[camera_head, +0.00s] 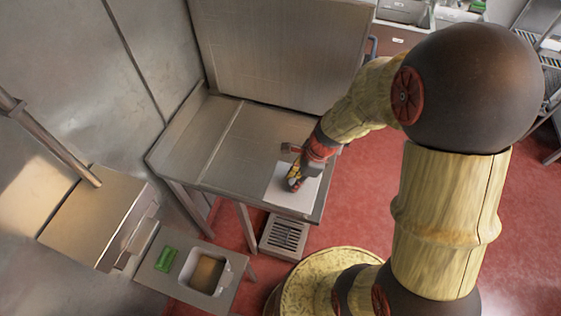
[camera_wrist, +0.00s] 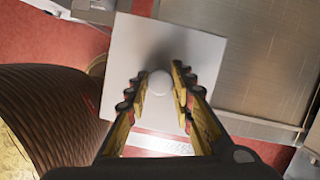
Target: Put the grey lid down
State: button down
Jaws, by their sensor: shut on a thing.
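The grey lid (camera_wrist: 205,55) is a flat pale square with a round knob (camera_wrist: 160,82) at its middle. In the wrist view my gripper (camera_wrist: 160,88) has its two fingers on either side of the knob, shut on it. In the head view the lid (camera_head: 284,197) is at the front right corner of the metal table, with my gripper (camera_head: 294,184) over it. Whether the lid touches the table top or hangs just above it I cannot tell.
The metal table (camera_head: 200,150) has bare room to the left and behind. A floor drain grate (camera_head: 284,236) lies below its front edge. A low stand at front left holds an open container (camera_head: 225,283) with brown contents and a green item (camera_head: 166,259). A metal box (camera_head: 95,220) stands left.

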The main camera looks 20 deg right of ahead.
aim_at(286, 168)
jog(key=w+f, duration=0.1)
jog(key=w, duration=0.1)
jog(key=w+f, duration=0.1)
jog(key=w, duration=0.1)
jog(key=w+f, duration=0.1)
jog(key=shift+w+d+f, duration=0.1)
jog(key=shift+w+d, duration=0.15)
jog(key=shift+w, duration=0.15)
jog(key=w+f, duration=0.2)
jog(key=w+f+b, duration=0.1)
jog(key=f, duration=0.1)
jog(key=shift+w+d+f, duration=0.15)
jog(key=shift+w+f, duration=0.1)
jog(key=shift+w, duration=0.15)
jog(key=shift+w+f+b, duration=0.15)
jog(key=shift+f+b, duration=0.15)
jog(key=shift+f, duration=0.6)
jog(key=shift+w+f+b, duration=0.15)
jog(key=shift+f+b, duration=0.15)
jog(key=shift+f, duration=0.6)
jog(key=shift+f, duration=0.1)
jog(key=c, duration=1.6)
grip_release()
jog(key=shift+o, duration=0.3)
